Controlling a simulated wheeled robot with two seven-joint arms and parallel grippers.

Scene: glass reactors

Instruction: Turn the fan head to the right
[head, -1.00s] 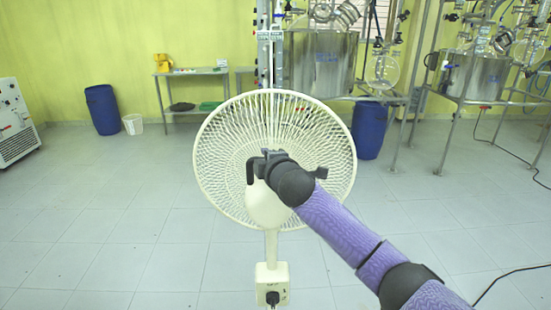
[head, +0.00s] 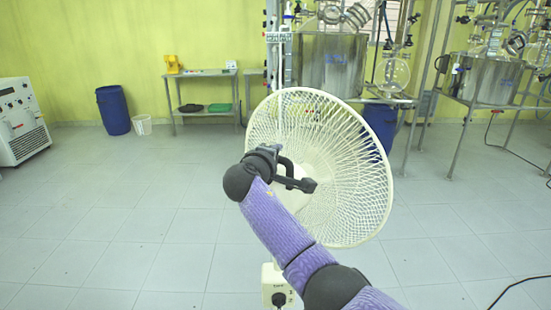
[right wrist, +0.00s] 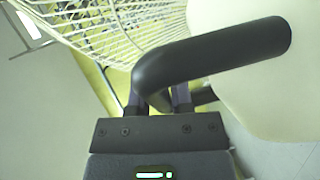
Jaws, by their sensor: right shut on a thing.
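The fan head (head: 350,130) is a round cream wire cage on a stand with a square cream control box (head: 270,284). In the head view its cage is angled toward the right. A black bar handle (head: 303,184) sticks out from the pale motor housing; in the right wrist view the handle (right wrist: 215,55) crosses above the fingers, beside the housing (right wrist: 285,85). My right gripper (head: 280,160) is shut on the handle; its fingers also show in the right wrist view (right wrist: 165,98). My arm hides most of the housing and the pole. My left gripper is not in view.
A blue barrel (head: 380,124) and steel-framed glass reactors (head: 330,62) stand behind the fan. A side table (head: 205,112), another blue barrel (head: 113,110) and a white machine (head: 20,122) stand at the left. The floor around the fan is clear.

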